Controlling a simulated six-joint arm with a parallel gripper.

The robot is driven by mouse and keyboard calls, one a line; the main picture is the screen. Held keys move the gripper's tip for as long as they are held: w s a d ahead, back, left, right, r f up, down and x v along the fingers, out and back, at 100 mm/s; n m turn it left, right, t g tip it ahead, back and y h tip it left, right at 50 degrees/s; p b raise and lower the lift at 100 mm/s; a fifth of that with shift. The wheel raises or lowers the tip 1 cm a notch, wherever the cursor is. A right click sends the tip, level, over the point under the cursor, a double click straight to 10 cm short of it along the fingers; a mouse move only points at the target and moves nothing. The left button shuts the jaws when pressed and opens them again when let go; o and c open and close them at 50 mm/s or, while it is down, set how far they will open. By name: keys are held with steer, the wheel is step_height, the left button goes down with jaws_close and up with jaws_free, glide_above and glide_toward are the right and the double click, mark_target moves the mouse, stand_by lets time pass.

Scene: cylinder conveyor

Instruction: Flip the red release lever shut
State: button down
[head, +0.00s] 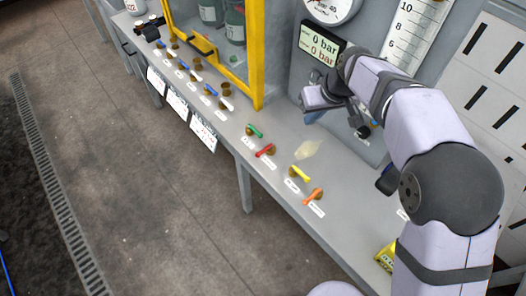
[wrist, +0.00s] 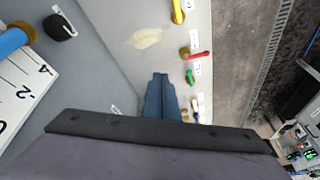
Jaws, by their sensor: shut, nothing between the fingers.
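The red lever (head: 265,151) sits on a brass valve on the grey bench, between the green lever (head: 255,131) and the yellow lever (head: 300,174). In the wrist view the red lever (wrist: 198,55) lies to the right of and beyond my fingertips, pointing right across the bench edge. My gripper (wrist: 160,76) is shut and empty, with its blue fingers together. It is apart from the red lever. In the head view my wrist is near the back panel, behind the lever row, and the fingertips are hard to make out.
An orange lever (head: 314,195) is nearest along the row. A yellow-framed cabinet (head: 257,60) stands at the back left, with several more valves in front. Gauges and a pressure display (head: 320,44) are on the back panel. A pale patch (head: 308,149) marks the bench.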

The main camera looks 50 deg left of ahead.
mark_target(265, 150)
steer(key=s+a+f+n+b, duration=0.4)
steer(key=s+a+n, duration=0.1)
steer(key=s+a, duration=0.4)
steer(key=shift+s+a+f+g, duration=0.35)
steer(key=shift+a+f+g, duration=0.05)
steer(key=shift+a, duration=0.55)
steer(key=p+x, duration=0.2)
steer(key=x, duration=0.8)
steer(key=shift+d+f+p, duration=0.2)
steer(key=shift+d+p, duration=0.25)
steer(key=shift+d, duration=0.55)
steer(key=shift+d+f+p, duration=0.15)
steer(key=shift+d+p, duration=0.3)
steer(key=shift+d, duration=0.5)
